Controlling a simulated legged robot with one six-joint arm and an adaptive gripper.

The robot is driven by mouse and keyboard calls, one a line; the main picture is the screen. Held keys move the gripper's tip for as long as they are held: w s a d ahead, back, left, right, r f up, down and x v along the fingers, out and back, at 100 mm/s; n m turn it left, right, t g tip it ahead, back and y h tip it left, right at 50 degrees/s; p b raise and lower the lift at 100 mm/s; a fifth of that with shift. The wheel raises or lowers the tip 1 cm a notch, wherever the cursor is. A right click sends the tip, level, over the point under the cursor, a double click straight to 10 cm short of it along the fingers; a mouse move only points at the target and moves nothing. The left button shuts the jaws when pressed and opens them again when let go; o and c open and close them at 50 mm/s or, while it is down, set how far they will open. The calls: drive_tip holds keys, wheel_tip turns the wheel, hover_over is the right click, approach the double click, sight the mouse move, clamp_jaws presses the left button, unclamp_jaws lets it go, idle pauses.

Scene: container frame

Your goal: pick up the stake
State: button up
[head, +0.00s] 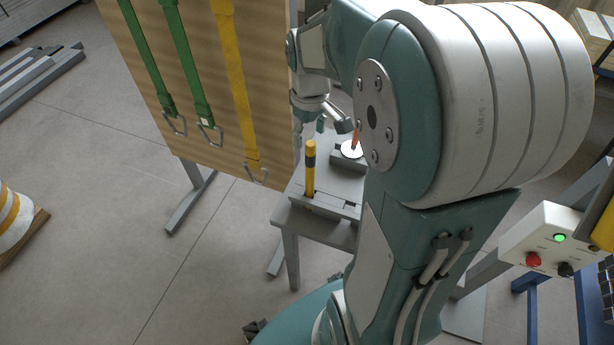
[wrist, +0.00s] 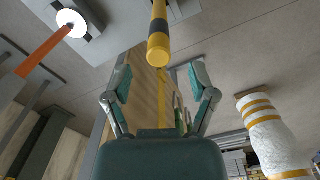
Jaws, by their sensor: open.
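The stake (head: 310,169), a yellow rod with a black band near its top, stands upright in a grey block on a small grey table (head: 283,218). In the wrist view the stake (wrist: 158,46) shows end-on at the top centre, beyond the fingertips. My gripper (head: 310,126) is above and close to the stake's top in the head view, partly hidden by my arm. In the wrist view my gripper (wrist: 160,72) has its two fingers spread wide with nothing between them. The stake is apart from both fingers.
An orange rod (head: 356,136) on a white disc stands behind the stake. A wooden board (head: 190,90) with hanging green and yellow straps is close at left. A control box (head: 548,240) is at right. A white-and-yellow wrapped roll (wrist: 268,135) stands farther off.

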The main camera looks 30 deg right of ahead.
sight(311, 155)
drive_tip(key=shift+d+f, duration=0.15)
drive_tip(key=shift+f, duration=0.7)
drive_tip(key=f, duration=0.4)
drive_tip(key=shift+s+f, duration=0.2)
drive_tip(key=shift+f, duration=0.35)
clamp_jaws()
